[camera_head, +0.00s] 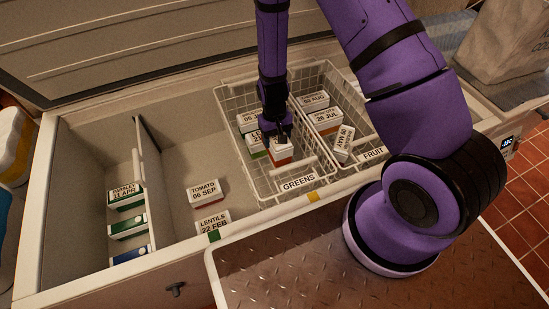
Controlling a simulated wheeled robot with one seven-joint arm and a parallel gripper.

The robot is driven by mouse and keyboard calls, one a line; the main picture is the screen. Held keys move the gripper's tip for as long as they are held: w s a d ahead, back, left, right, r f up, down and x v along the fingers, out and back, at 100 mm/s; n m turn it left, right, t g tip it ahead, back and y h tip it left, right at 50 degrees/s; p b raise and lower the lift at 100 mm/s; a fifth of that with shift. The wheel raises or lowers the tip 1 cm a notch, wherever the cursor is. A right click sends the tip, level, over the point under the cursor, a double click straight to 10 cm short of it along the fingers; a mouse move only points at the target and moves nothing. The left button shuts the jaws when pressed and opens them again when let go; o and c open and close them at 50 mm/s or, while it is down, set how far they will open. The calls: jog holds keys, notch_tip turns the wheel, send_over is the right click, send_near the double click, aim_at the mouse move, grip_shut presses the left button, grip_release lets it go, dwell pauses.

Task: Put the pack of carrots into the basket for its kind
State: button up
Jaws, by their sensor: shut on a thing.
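My gripper (279,139) points down inside the wire basket labelled GREENS (298,184). It is shut on a white pack with an orange-red lower edge (282,157). The fingers cover part of this pack, and I cannot read its label, so I cannot tell whether it is the carrots. The held pack is within the basket's outline, beside a green-edged pack (254,148); I cannot tell whether it touches the bottom. The basket labelled FRUIT (373,153) stands to the right, partly hidden by my arm. No label reading carrots is legible.
The tomato pack (205,191) and lentils pack (213,221) lie on the chest floor left of the baskets. Several packs stand in the narrow left compartment behind a divider (150,185). Packs such as the 28 JUL one (325,119) lie in the FRUIT basket. The chest floor (185,125) behind the tomato pack is clear.

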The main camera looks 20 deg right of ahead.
notch_tip(320, 180, down, 12)
jog(key=shift+f, duration=0.2)
dwell(0.4)
jog(key=o, duration=1.2)
jog(key=shift+f, duration=0.1)
